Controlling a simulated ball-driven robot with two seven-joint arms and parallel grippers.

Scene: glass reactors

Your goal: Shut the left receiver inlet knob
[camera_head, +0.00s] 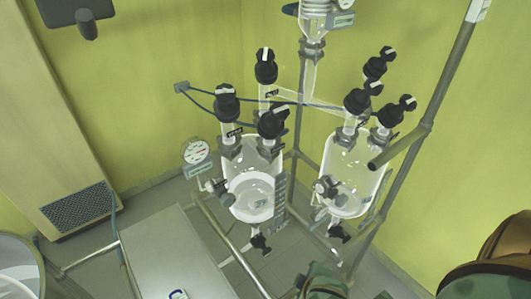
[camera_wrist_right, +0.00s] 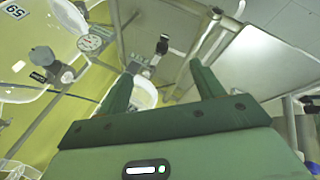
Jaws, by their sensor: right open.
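The left glass receiver (camera_head: 252,182) hangs in the metal frame and holds pale liquid. Several black knobs with white marks top its necks: a tall one at the back (camera_head: 266,66), one at the left (camera_head: 226,103) and one at the front (camera_head: 272,122). Their labels are too small to read, so I cannot tell which is the inlet. In the right wrist view, my right gripper (camera_wrist_right: 160,72) is open and empty, its green fingers apart, with a glass vessel (camera_wrist_right: 146,93) and a black knob (camera_wrist_right: 162,45) beyond. My left gripper is not in view.
A second glass receiver (camera_head: 353,175) with similar knobs hangs to the right. A round gauge (camera_head: 197,151) is left of the left receiver. Dark tubing (camera_head: 200,105), a slanting metal pole (camera_head: 440,90) and frame rails (camera_head: 225,238) surround the glass. A pale tabletop (camera_head: 165,255) lies in front.

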